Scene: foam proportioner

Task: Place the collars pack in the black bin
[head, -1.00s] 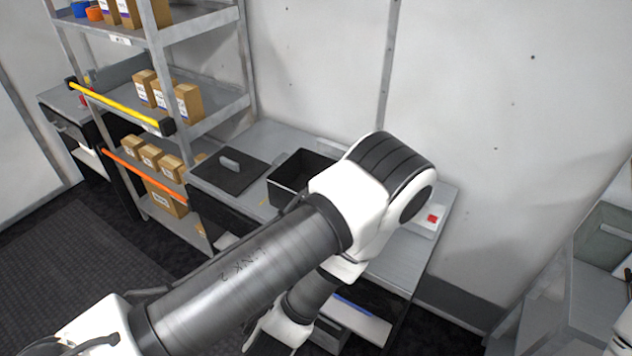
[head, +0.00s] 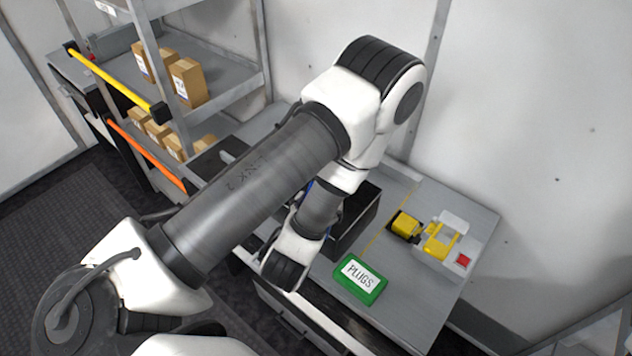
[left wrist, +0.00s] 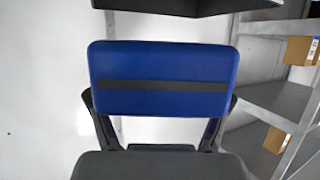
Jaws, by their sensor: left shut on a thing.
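A blue pack (left wrist: 163,60) with a dark band across it fills the middle of the left wrist view. No label shows on its visible face, so I cannot read whether it is the collars pack. My left gripper (left wrist: 160,108) is shut on it, with a finger at each side. In the head view my arm hides most of the gripper and pack. The black bin (head: 352,232) stands on the grey bench, partly behind my left forearm. A dark edge also shows at the top of the left wrist view. My right gripper is not in view.
A green pack labelled PLUGS (head: 360,279) lies on the bench (head: 408,315) right of the bin. A yellow and grey device (head: 438,240) sits farther right. A shelf rack (head: 222,88) with cardboard boxes stands at the left, with yellow and orange bars.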

